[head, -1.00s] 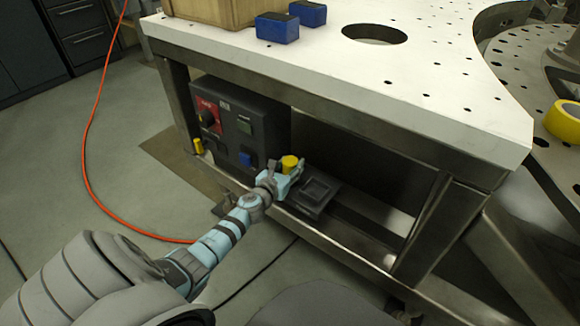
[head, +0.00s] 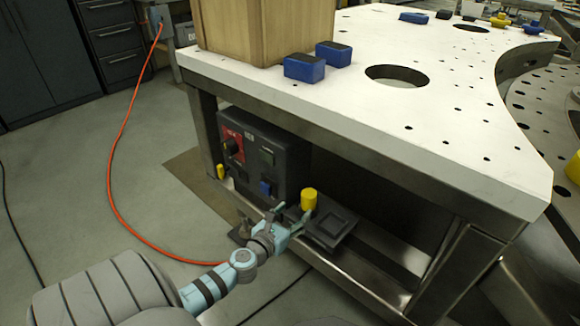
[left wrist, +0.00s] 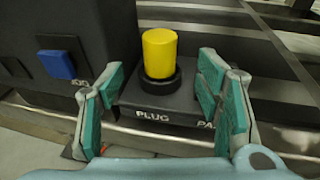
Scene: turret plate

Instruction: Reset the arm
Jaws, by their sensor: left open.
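My left gripper (head: 288,217) is low in front of the table's under-shelf, close to a yellow cylinder (head: 309,199). In the left wrist view my open left gripper (left wrist: 160,88) has teal-padded fingers spread to either side of the yellow cylinder (left wrist: 159,53), with gaps on both sides. The cylinder stands upright in a black collar on a dark block marked PLUG (left wrist: 155,118). Nothing is held. My right gripper is not in view.
A dark control box (head: 262,150) with a red panel and a blue button stands behind on the left. Above is the white perforated table (head: 400,140) with blue blocks (head: 304,67) and a wooden box (head: 262,30). An orange cable (head: 112,165) lies on the floor.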

